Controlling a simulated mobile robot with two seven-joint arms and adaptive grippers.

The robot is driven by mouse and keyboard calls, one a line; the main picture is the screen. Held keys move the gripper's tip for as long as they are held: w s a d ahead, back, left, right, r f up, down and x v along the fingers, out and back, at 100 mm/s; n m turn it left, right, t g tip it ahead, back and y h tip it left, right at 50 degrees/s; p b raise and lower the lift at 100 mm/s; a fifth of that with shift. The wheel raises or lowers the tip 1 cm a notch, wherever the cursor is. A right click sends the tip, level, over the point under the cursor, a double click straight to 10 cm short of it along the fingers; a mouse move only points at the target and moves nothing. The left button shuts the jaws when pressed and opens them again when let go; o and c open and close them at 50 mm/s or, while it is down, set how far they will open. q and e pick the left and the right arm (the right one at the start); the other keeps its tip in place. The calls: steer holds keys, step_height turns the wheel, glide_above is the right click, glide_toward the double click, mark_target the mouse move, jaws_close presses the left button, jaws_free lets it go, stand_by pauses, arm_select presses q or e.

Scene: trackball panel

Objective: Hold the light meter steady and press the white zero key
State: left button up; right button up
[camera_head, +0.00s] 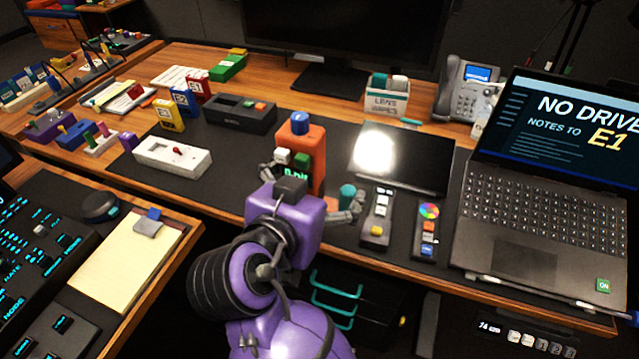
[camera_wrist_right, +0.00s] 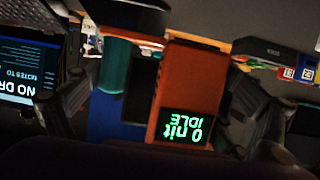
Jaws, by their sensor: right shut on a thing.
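The light meter (camera_head: 316,150) is an upright orange body with a blue top on the dark desk mat. In the right wrist view the light meter (camera_wrist_right: 184,75) appears upside down, its lit green display (camera_wrist_right: 187,127) reading "0 nit" and "IDLE". A small white block (camera_head: 282,155), perhaps the zero key, shows at its near side beside a green one. My right gripper (camera_head: 307,182) is shut on the light meter, with a finger to either side. A teal cylinder (camera_head: 347,193) shows by its right finger; whether they touch is unclear. My left gripper is out of view.
A dark panel (camera_head: 400,157) with a bright glare lies behind and right. Two small remotes (camera_head: 378,218) and an open laptop (camera_head: 528,210) stand to the right. A white box with a red switch (camera_head: 172,158) is at left. Bare mat lies between it and the meter.

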steer(key=shift+w+f+b, duration=0.4)
steer(key=shift+w+f, duration=0.45)
steer(key=shift+w, duration=0.15)
steer(key=shift+w+d+f+b, duration=0.1)
steer(key=shift+w+f+b, duration=0.95)
steer(key=shift+w+f, duration=1.2)
steer(key=shift+w+f+b, duration=1)
steer(key=shift+w+f, duration=0.95)
steer(key=shift+w, duration=0.55)
steer(key=shift+w+f+b, duration=0.65)
steer(key=shift+w+f, duration=0.4)
steer(key=shift+w, duration=0.2)
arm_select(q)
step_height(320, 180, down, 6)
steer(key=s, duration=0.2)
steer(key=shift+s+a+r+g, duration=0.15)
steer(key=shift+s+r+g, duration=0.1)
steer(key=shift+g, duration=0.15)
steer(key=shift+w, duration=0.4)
arm_select(e)
steer(key=shift+f, duration=0.3)
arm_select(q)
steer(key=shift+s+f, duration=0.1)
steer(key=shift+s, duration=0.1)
arm_select(e)
steer(key=shift+f, duration=0.1)
